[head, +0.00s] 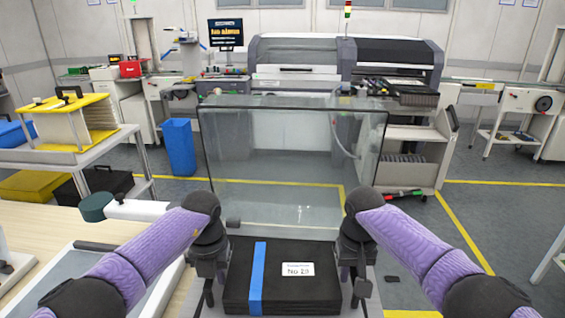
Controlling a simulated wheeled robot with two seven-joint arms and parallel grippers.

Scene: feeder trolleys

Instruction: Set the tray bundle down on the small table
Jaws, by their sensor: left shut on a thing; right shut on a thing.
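The tray bundle (278,260) is a flat black stack with a blue strap and a white label. It is low in the middle of the head view, close in front of me. My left gripper (210,275) is shut on its left side and my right gripper (357,272) is shut on its right side. The fingertips are partly hidden by the dark wrists. A pale wood tabletop (45,213) is at the lower left. I cannot tell whether it is the small table, or what lies under the bundle.
A clear upright panel (275,150) with a dark frame stands just beyond the bundle. A grey shelf rack (105,150) with a yellow-ended holder (65,118) is at left. A blue bin (179,147) and a large machine (345,65) stand behind.

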